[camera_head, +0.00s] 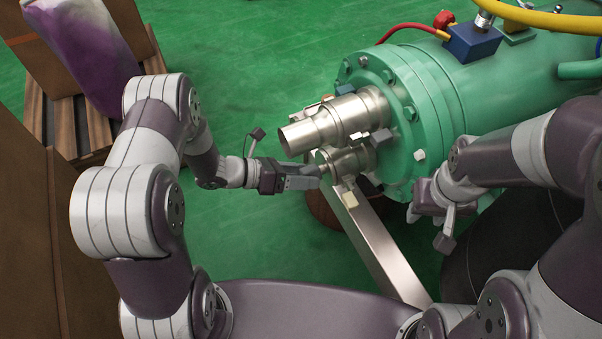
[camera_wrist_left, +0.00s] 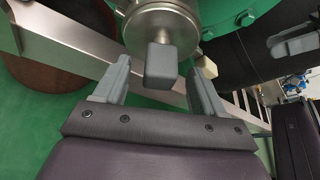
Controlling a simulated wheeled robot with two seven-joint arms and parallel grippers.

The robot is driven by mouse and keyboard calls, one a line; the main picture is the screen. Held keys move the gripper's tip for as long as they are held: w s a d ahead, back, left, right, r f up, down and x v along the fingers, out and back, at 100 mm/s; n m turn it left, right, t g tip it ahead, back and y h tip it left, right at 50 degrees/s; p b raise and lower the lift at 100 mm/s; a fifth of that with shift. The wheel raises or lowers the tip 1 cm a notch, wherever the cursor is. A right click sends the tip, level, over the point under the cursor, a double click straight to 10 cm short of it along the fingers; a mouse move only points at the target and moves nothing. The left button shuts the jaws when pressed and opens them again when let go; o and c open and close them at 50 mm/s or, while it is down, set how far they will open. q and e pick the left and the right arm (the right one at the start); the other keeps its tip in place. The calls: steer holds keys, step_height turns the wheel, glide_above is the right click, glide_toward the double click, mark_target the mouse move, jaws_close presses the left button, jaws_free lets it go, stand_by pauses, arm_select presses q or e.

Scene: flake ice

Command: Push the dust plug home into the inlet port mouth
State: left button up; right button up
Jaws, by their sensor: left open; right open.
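The dust plug (camera_wrist_left: 161,66) is a grey block with rounded edges in the left wrist view. It stands at the mouth of the lower metal inlet port (camera_wrist_left: 150,22); how deep it sits I cannot tell. My left gripper (camera_wrist_left: 160,77) is open, with one finger on each side of the plug and gaps visible. In the head view the left gripper (camera_head: 318,177) is at the front of the lower port (camera_head: 352,160), and the plug is hard to make out there. My right gripper (camera_head: 412,213) is open and empty beside the green vessel's flange.
A larger metal pipe (camera_head: 318,126) juts out just above the lower port. The green vessel (camera_head: 425,110) fills the right side. A slanted metal beam (camera_head: 378,245) runs below the port. A wooden pallet (camera_head: 62,130) with sacks stands at the far left; green floor is open behind.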

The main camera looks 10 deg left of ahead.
arm_select(q)
steer(key=p+v, duration=0.2)
steer(key=v, duration=0.6)
steer(key=shift+p, duration=0.3)
stand_by(1.1)
steer(key=p+v, duration=0.2)
steer(key=v, duration=1)
steer(key=shift+s+a, duration=0.2)
steer(key=shift+a, duration=0.1)
steer(key=shift+r, duration=0.1)
